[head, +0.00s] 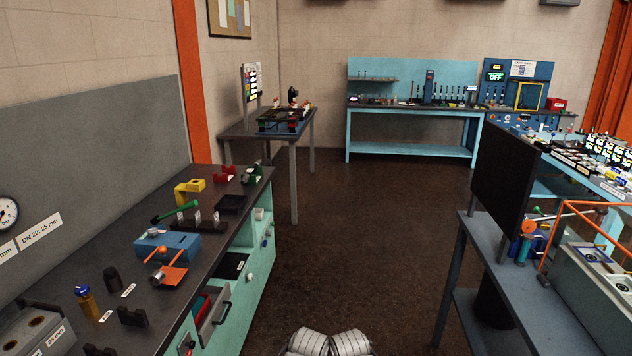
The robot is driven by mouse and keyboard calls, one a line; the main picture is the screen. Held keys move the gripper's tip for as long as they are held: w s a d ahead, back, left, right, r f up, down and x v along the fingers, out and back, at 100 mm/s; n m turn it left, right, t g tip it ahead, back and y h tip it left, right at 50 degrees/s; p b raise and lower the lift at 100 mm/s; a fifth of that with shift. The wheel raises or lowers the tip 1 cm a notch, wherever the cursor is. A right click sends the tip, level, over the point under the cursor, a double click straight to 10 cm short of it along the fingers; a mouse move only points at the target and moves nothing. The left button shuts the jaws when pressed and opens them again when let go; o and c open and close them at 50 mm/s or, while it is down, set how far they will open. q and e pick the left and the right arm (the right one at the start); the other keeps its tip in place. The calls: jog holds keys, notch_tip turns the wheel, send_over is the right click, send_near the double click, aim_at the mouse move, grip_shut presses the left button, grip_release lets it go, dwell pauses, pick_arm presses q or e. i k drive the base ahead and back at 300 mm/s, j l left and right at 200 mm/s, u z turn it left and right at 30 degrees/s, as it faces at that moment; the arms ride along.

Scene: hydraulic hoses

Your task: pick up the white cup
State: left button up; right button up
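No thing in the head view can be clearly made out as a white cup. A small pale, cup-like cylinder (259,213) shows at the front edge of the left workbench, near its far end; it is too small to tell whether it is a cup. Neither my left nor my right gripper can be made out. Only two pale ribbed parts of my own body show at the bottom middle edge.
The left workbench (120,240) holds a blue block (178,246), a yellow bracket (187,190) and other fittings; a drawer (214,318) stands open. A grey table (468,262) with a black screen (503,180) is at right. The dark floor (345,235) between is clear.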

aim_at(258, 214)
jog(key=i+z, duration=0.1)
jog(key=i, duration=1.75)
jog(key=i+l+u, duration=0.25)
jog(key=i, duration=0.35)
jog(key=i+l+u, duration=0.3)
jog(key=i, duration=0.3)
jog(key=i+l+u, duration=0.25)
jog(key=i, duration=0.3)
jog(key=i+l+u, duration=0.15)
jog(key=l, duration=0.2)
jog(key=i+l+u, duration=0.3)
jog(key=l, duration=0.45)
jog(key=i, duration=0.1)
